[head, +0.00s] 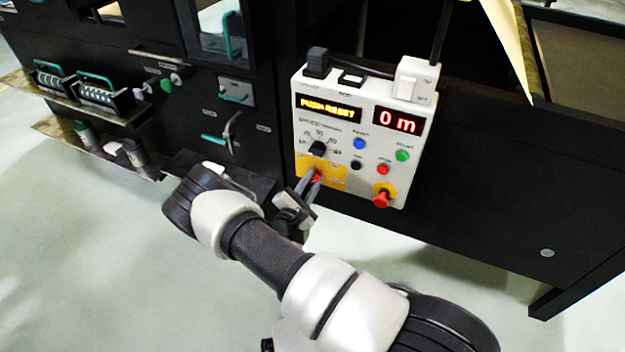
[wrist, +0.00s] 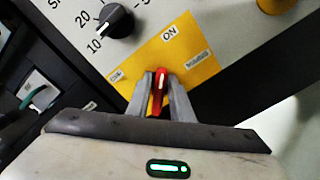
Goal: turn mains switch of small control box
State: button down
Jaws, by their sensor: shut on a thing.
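The small control box (head: 350,135) is a light grey panel on the front of a black machine. Its mains switch (wrist: 161,84) is a red handle on a yellow plate (wrist: 190,62) at the lower left of the panel. In the wrist view the red handle points up, roughly toward the "ON" label (wrist: 170,34). My gripper (wrist: 161,88) has one finger on each side of the handle and is shut on it. In the head view the fingers (head: 313,184) partly cover the red handle.
Above the switch is a black speed knob (head: 317,148). A red emergency knob (head: 381,198) on yellow sits at the lower right, with several small push buttons above it. Displays read "PUSH RESET" (head: 327,105) and "0 m" (head: 398,122). Shelves with counters (head: 103,95) stand at left.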

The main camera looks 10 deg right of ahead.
jog(key=shift+f, duration=0.1)
dwell(0.3)
jog(key=c, duration=1.8)
grip_release()
jog(key=shift+o, duration=0.2)
jog(key=p+v, duration=0.1)
jog(key=v, duration=1.6)
jog(key=shift+s+a+p, duration=0.15)
jog(key=shift+s+p, duration=0.05)
jog(key=shift+p, duration=0.15)
